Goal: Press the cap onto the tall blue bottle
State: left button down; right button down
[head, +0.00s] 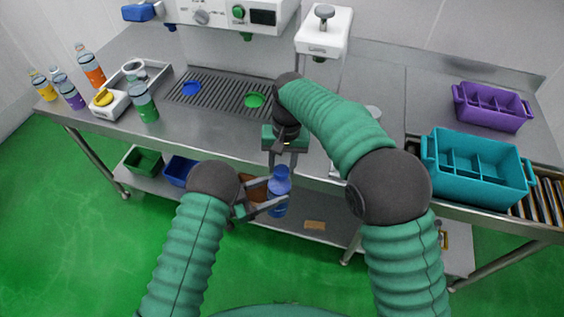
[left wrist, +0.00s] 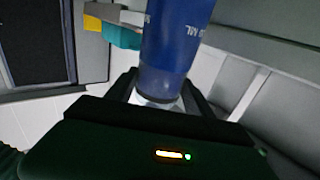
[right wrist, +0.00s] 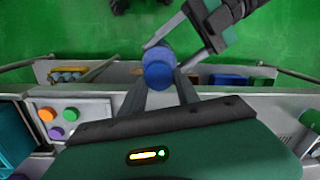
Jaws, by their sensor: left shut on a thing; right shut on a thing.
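The tall blue bottle (head: 278,205) is upright in front of the counter's edge in the head view. My left gripper (head: 270,208) is shut on it from the left side. The left wrist view shows the blue bottle (left wrist: 177,35) large between the fingers. My right gripper (head: 287,168) points down from above and is shut on the blue cap (head: 281,172) at the bottle's top. In the right wrist view the round blue cap (right wrist: 159,75) sits between the fingertips, with the bottle behind it. Whether the cap is fully seated cannot be told.
The steel counter (head: 215,127) lies behind my grippers. Several bottles, including a green one (head: 143,102), stand at left by a grey tray (head: 147,72). A teal crate (head: 478,183) and purple crate (head: 490,121) are at right. Bins (head: 143,160) are on the lower shelf.

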jog(key=c, duration=0.8)
grip_release()
jog(key=r, duration=1.1)
jog(key=shift+w+d+r, duration=0.3)
jog(key=shift+d+r, duration=0.05)
jog(key=shift+d, duration=0.05)
